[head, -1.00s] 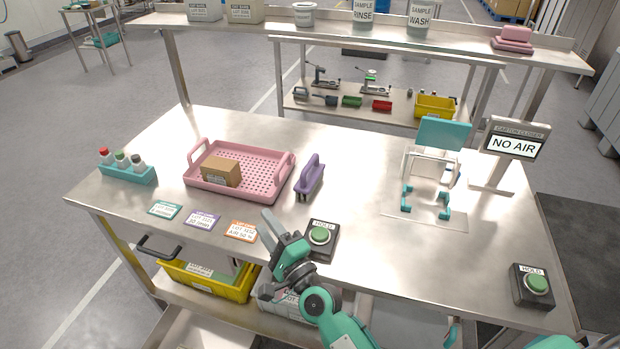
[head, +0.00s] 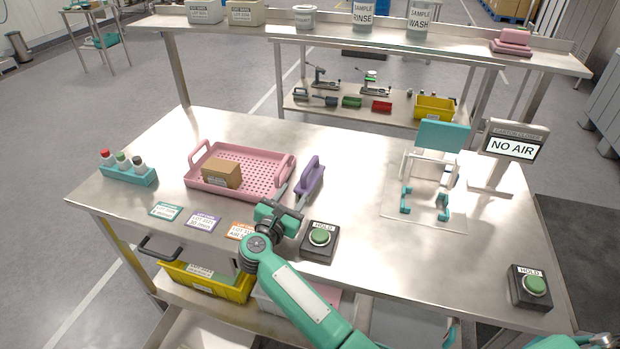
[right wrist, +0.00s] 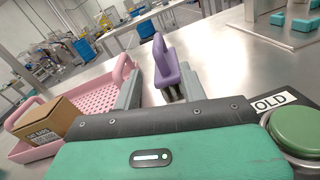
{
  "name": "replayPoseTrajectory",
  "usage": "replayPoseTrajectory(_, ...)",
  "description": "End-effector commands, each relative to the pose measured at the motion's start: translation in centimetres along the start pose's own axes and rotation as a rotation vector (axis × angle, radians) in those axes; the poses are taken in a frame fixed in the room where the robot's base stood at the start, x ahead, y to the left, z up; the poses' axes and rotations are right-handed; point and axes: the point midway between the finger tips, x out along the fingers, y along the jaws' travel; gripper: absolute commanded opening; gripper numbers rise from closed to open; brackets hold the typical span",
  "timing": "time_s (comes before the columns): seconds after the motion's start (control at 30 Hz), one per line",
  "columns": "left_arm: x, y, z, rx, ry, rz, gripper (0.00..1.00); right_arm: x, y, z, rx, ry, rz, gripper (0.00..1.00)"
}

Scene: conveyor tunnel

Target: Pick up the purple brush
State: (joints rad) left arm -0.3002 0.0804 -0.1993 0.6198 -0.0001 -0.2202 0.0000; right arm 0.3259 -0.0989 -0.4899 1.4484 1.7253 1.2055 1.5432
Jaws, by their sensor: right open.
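The purple brush (head: 311,177) stands on the steel table just right of the pink tray, its handle upward. It also shows in the right wrist view (right wrist: 167,64), ahead of and between the two fingers. My right gripper (head: 291,197) is open and empty, its fingers pointing at the brush from the near side. In the right wrist view the fingers (right wrist: 160,92) are spread, with the brush's lower part near the right finger. I cannot tell whether they touch. My left gripper cannot be made out in the head view.
The pink tray (head: 214,187) with a cardboard box (head: 221,174) is close left of the gripper. A green HOLD button (head: 320,237) is close right. Lot cards (head: 203,220) and a teal vial rack (head: 128,174) lie left. The table right of the brush is clear up to the teal-and-white fixture (head: 428,172).

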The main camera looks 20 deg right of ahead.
Motion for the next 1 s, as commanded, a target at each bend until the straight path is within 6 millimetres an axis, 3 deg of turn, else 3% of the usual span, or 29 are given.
replayPoseTrajectory(0.1,-1.1,0.0,-0.1,0.000,0.000,0.000,0.33,2.7,0.1,0.5,-0.005,-0.006,0.000,0.43)
replayPoseTrajectory(0.23,-1.6,0.0,-0.2,0.000,0.001,0.000,0.33,4.8,0.1,0.4,-0.005,-0.005,0.002,0.43)
replayPoseTrajectory(0.47,-2.0,0.0,-0.2,0.001,0.001,0.000,0.33,6.3,0.1,0.4,-0.003,-0.004,0.002,0.43)
replayPoseTrajectory(0.8,-4.2,0.0,-0.4,0.001,0.001,0.001,0.33,10.4,0.3,0.7,-0.006,-0.004,0.002,0.43)
replayPoseTrajectory(1.0,-4.3,0.0,-0.5,0.001,0.001,0.001,0.33,11.1,0.3,0.4,-0.003,-0.001,0.003,0.43)
